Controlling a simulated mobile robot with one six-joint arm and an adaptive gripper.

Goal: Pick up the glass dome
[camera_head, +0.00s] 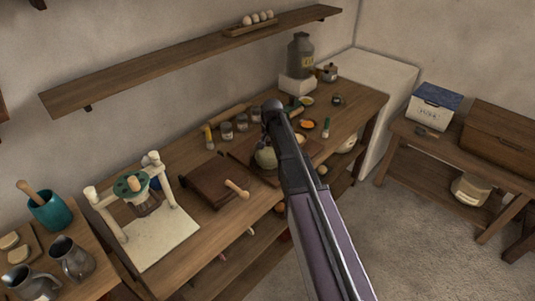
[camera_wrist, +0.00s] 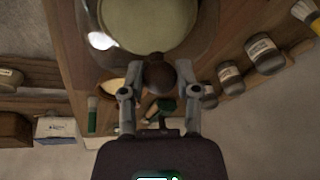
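The glass dome (camera_wrist: 95,25) fills the top of the wrist view, clear, with a pale round thing inside. Its brown round knob (camera_wrist: 160,75) points toward my gripper (camera_wrist: 161,80). My two fingers stand on either side of the knob; I cannot tell whether they press on it. In the head view the dome (camera_head: 265,158) stands on a wooden board on the counter, partly hidden by my arm. My gripper is hidden behind the arm there.
Several jars (camera_head: 227,131), a small bowl with orange content (camera_head: 307,124) and a closed wooden box (camera_head: 215,181) stand close around the dome. A white frame stand (camera_head: 158,240) is at the left. A wall shelf (camera_head: 180,62) runs above the counter.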

